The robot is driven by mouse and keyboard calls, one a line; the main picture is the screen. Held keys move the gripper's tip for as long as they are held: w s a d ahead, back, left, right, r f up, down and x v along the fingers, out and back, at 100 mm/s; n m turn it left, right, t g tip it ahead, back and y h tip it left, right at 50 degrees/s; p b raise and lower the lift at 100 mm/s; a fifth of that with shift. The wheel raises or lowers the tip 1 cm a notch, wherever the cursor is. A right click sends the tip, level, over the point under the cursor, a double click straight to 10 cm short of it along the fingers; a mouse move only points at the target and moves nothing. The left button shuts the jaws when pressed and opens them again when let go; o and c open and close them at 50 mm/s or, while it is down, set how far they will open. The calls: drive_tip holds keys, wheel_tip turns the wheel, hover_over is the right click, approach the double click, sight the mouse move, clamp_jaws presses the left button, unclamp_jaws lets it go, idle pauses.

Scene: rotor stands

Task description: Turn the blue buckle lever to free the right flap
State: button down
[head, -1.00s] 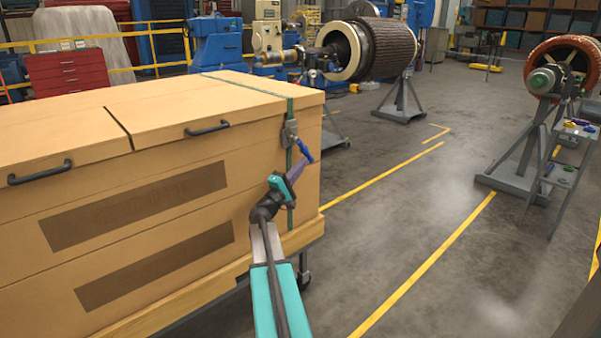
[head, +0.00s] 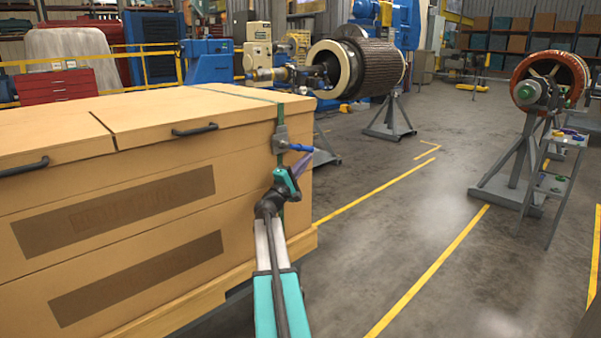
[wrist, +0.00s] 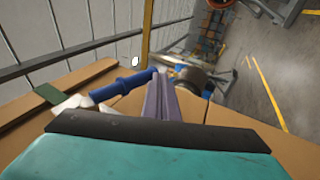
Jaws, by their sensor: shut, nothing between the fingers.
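The wooden crate (head: 130,205) fills the left of the head view, with its right flap (head: 190,117) lying flat and closed on top. A green strap (head: 281,165) runs over the flap and down the front through a grey metal buckle (head: 280,138). The blue buckle lever (head: 300,148) sticks out to the right from the buckle. In the wrist view the blue lever (wrist: 122,87) lies left of the fingers, its tip close to them. My gripper (head: 303,161) is shut and empty, its purple fingers just below the lever. I cannot tell whether they touch it.
The left flap (head: 45,135) has its own black handle (head: 24,167). A large rotor on a stand (head: 390,118) is behind the crate. Another rotor stand (head: 512,170) and a small side table (head: 556,180) are at the right. The floor between is clear.

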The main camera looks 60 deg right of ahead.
drive_tip(key=shift+s+d+r+b, duration=0.15)
drive_tip(key=shift+d+r+b, duration=0.45)
drive_tip(key=shift+r, duration=0.25)
drive_tip(key=shift+f, duration=0.15)
wheel_tip(320, 180, down, 13)
drive_tip(key=s+a+b, duration=0.2)
drive_tip(key=shift+s+a+f, duration=0.15)
idle(0.9)
idle(0.3)
